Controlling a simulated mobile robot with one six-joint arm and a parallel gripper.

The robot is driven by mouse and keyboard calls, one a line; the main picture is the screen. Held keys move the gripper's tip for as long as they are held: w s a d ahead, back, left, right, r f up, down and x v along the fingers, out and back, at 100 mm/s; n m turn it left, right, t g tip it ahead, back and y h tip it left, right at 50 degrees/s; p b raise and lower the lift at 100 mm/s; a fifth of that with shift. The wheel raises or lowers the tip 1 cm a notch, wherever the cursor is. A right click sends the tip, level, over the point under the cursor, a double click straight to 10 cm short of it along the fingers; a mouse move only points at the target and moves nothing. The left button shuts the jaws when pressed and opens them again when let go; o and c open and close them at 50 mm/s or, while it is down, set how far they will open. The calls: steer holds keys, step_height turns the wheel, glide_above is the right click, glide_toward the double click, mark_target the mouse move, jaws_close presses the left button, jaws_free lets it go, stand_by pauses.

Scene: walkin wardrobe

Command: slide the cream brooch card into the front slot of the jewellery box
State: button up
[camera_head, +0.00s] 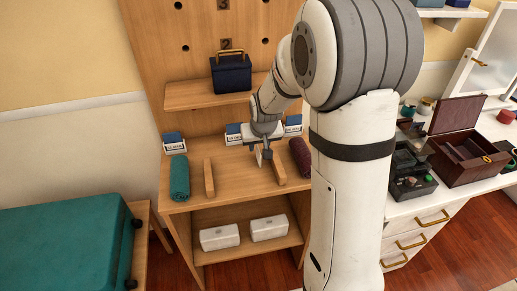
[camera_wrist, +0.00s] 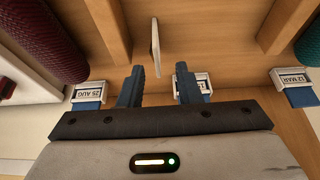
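The cream brooch card (camera_wrist: 155,48) shows nearly edge-on in the wrist view, its near end between my fingertips. My gripper (camera_wrist: 159,70) is open, with a visible gap on each side of the card. In the head view, the pale card (camera_head: 259,157) is small, beside my gripper (camera_head: 265,149) over the wooden shelf; whether it touches the shelf is unclear. A dark red-brown box (camera_head: 470,172) with its lid raised, apparently the jewellery box, stands on the white dresser at the right, far from my gripper. Its front slot cannot be made out.
Wooden dividers (camera_head: 209,178) (camera_head: 278,168) stand on the shelf, with a teal roll (camera_head: 179,178) and a maroon roll (camera_head: 300,157). Small date blocks (camera_head: 174,143) line the back. A black tiered case (camera_head: 412,168) stands left of the red-brown box. A teal case (camera_head: 65,245) is lower left.

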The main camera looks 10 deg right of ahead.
mark_target(259, 151)
steer(key=x, duration=0.7)
steer(key=shift+s+d+f, duration=0.1)
steer(key=shift+s+d, duration=0.05)
steer(key=shift+d, duration=0.05)
jaws_close()
